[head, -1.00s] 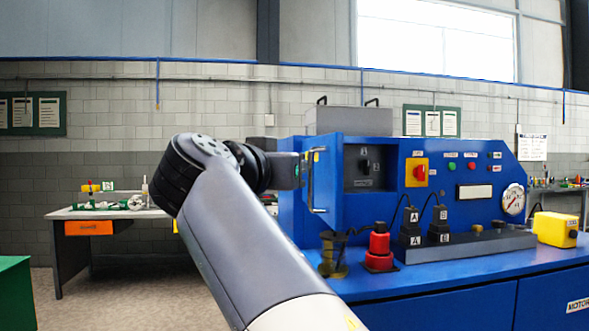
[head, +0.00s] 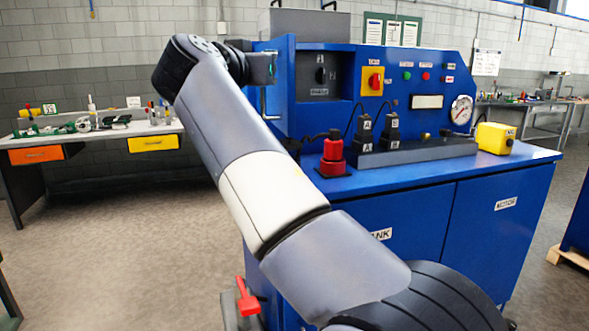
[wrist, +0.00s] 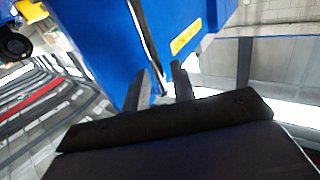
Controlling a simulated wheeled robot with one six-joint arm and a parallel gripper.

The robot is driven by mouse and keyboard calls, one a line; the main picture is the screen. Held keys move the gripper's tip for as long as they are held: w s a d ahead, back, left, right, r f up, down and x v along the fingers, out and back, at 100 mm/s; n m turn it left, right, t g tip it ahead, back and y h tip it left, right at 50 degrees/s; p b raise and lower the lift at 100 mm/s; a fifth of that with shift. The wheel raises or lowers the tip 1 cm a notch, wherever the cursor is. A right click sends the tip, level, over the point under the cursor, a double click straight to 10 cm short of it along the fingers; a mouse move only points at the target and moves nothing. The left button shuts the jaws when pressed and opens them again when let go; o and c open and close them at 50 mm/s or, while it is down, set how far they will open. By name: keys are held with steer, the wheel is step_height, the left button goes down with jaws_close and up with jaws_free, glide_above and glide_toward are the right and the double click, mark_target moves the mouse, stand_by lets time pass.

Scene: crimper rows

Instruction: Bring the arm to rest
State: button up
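My gripper (head: 272,68) is at the upper left of the blue machine, beside the open blue door (head: 283,95) of its switch compartment. In the wrist view my gripper (wrist: 162,75) shows two dark fingers standing apart, with a gap between them. A thin metal door handle (head: 264,105) shows just below the gripper in the head view. I cannot tell whether it touches the fingers. My arm reaches up and left from the lower right of the head view, bent at the wrist.
The blue machine's top carries a red plug (head: 333,155), black connectors and a yellow box (head: 495,138). A grey switch (head: 322,75) shows inside the compartment. A workbench (head: 100,132) stands at left. The floor between it and the machine is clear.

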steer(key=shift+x, duration=0.9)
steer(key=shift+d, duration=0.15)
